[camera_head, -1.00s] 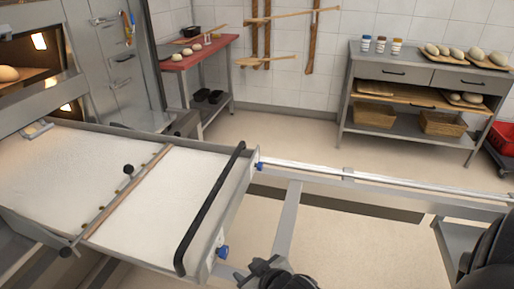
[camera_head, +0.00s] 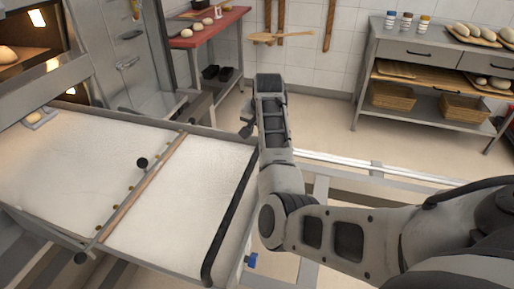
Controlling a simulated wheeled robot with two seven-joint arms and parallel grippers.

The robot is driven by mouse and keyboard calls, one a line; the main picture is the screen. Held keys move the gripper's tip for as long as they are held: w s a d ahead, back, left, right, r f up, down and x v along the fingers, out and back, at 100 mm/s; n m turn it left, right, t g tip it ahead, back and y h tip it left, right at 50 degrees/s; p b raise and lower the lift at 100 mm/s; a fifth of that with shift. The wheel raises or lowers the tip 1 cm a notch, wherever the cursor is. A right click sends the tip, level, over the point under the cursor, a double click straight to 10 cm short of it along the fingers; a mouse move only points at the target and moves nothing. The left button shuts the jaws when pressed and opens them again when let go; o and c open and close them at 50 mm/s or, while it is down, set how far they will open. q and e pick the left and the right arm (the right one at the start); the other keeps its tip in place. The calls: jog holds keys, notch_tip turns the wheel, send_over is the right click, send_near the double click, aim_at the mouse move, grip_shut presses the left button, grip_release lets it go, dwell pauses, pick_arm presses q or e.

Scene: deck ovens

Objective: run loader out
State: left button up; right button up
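The loader is a wide tray with a white belt (camera_head: 70,165) in front of the deck oven (camera_head: 35,60), its left end at the oven front. A wooden crossbar (camera_head: 140,188) with a dark knob (camera_head: 142,163) lies across the belt. A black handle bar (camera_head: 230,217) runs along its right end. I see no contact with the bar. My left gripper is out of view.
Metal rails (camera_head: 400,173) extend right from the loader, partly behind my arm. A red-topped table (camera_head: 210,28) with dough stands at the back. A steel shelf unit (camera_head: 425,75) with jars, dough and baskets stands back right. Floor between them is clear.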

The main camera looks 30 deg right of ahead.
jog(key=b+x, duration=0.3)
jog(key=x, duration=0.9)
jog(key=shift+w+d+f, duration=0.1)
jog(key=shift+d+f, duration=0.05)
jog(key=shift+f, duration=0.15)
grip_shut()
